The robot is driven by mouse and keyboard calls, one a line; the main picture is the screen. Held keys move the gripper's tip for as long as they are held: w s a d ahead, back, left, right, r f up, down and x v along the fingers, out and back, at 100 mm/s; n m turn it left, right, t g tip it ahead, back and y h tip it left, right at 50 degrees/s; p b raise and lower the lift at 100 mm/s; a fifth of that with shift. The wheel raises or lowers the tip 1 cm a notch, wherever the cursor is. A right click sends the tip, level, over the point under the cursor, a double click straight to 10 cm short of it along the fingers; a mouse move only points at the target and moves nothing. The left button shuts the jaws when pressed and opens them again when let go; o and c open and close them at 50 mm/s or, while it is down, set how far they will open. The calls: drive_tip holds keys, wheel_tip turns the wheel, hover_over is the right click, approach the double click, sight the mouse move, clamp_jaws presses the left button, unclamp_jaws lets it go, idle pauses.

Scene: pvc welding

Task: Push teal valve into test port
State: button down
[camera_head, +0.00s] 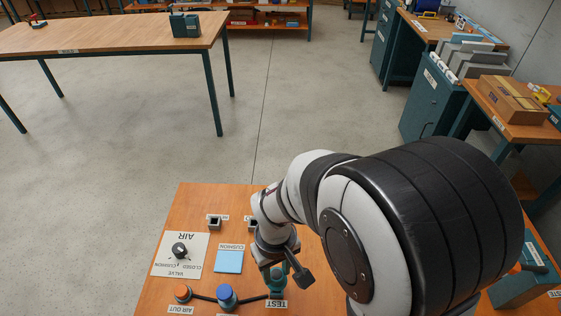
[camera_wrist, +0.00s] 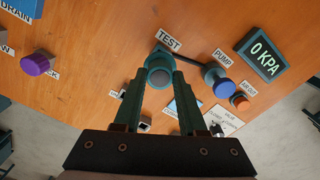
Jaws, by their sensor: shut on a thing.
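The teal valve (camera_wrist: 159,70) shows in the wrist view as a round teal body with a grey end face, between my fingertips. My gripper (camera_wrist: 163,82) is shut on it, one finger on each side. In the head view the teal valve (camera_head: 277,280) is below my gripper (camera_head: 279,266), right beside the TEST label (camera_head: 277,304). The TEST label (camera_wrist: 169,41) also lies just beyond the valve in the wrist view. The test port itself is hidden behind the valve and fingers. I cannot tell how deep the valve sits in it.
A blue PUMP knob (camera_wrist: 217,80) and an orange AIR OUT knob (camera_wrist: 239,101) are close by, joined by a dark hose. A display (camera_wrist: 264,53) reads 0 KPA. A purple knob (camera_wrist: 38,64) stands apart. The light-blue cushion pad (camera_head: 229,260) and AIR valve panel (camera_head: 180,254) lie left.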

sight(277, 274)
drive_tip(key=shift+f, duration=0.75)
drive_tip(key=shift+f, duration=1.55)
idle(0.5)
drive_tip(key=shift+c, duration=2)
unclamp_jaws()
drive_tip(key=shift+r, duration=0.1)
wheel_tip(277, 274, up, 16)
drive_tip(key=shift+f, duration=0.2)
